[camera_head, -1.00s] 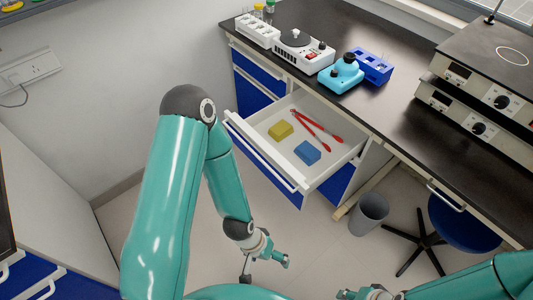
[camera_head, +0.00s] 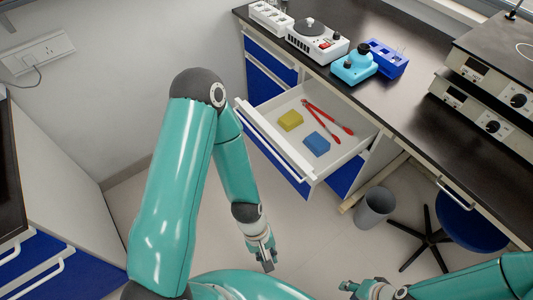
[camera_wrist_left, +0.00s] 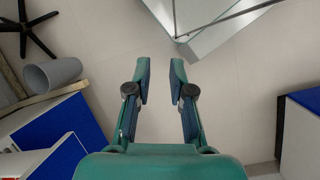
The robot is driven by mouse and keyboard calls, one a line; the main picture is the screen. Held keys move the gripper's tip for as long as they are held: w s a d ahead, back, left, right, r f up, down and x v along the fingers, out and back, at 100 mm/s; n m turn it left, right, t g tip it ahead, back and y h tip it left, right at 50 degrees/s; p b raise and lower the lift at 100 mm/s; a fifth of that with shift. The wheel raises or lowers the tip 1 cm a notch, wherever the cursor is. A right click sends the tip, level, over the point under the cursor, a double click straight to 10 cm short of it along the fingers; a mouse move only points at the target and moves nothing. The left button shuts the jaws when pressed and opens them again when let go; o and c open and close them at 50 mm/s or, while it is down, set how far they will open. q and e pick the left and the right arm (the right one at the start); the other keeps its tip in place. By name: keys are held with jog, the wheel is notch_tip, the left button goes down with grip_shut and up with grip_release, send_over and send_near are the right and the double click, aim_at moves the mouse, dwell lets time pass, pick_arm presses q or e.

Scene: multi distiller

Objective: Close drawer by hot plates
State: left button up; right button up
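The open drawer (camera_head: 275,139) juts out from the dark-topped bench in the head view, its white front toward me. A yellow block (camera_head: 290,120), a blue block (camera_head: 316,143) and red tongs (camera_head: 328,117) lie inside it. My left gripper (camera_head: 266,265) hangs below and in front of the drawer, apart from it, pointing down. In the left wrist view its fingers (camera_wrist_left: 160,78) are open with nothing between them. My right gripper (camera_head: 346,289) is at the bottom edge, well away from the drawer; its finger gap is unclear. Stacked hot plates (camera_head: 478,110) stand on the bench at right.
A white device with a black knob (camera_head: 318,40), a cyan device (camera_head: 354,66) and a blue rack (camera_head: 388,58) stand on the bench. A grey bin (camera_head: 374,208) and a blue stool (camera_head: 470,222) are on the floor at right. Another cabinet (camera_head: 40,272) is at left.

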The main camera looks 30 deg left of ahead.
pick_arm(q)
jog(key=w+a+r+n+b, duration=0.1)
jog(key=w+n, duration=0.1)
jog(key=n, duration=0.2)
jog(key=w+a+r+n+t+h+b, duration=0.1)
jog(key=w+n+b, duration=0.1)
jog(key=n, duration=0.1)
jog(key=w+a+r+n+b, duration=0.1)
jog(key=w+n, duration=0.1)
jog(key=n, duration=0.2)
jog(key=shift+w+a+r+n+t+h, duration=0.1)
jog(key=shift+w+a+n+t+h, duration=0.1)
jog(key=shift+w+n+t+h, duration=0.15)
grip_shut()
jog(key=w+a+r+n+t+y+b, duration=0.1)
jog(key=w+a+r+n+t+b, duration=0.35)
jog(key=a, duration=0.35)
jog(key=w+a+r+n+t+y+b, duration=0.1)
jog(key=w+a+r+n+t+b, duration=0.4)
jog(key=a, duration=0.4)
jog(key=w+d+f+g+b, duration=0.1)
jog(key=w+d+f+b, duration=0.3)
jog(key=w, duration=0.6)
jog(key=shift+d+f+n+b, duration=0.2)
jog(key=shift+f+n+b, duration=0.2)
jog(key=shift+f, duration=0.65)
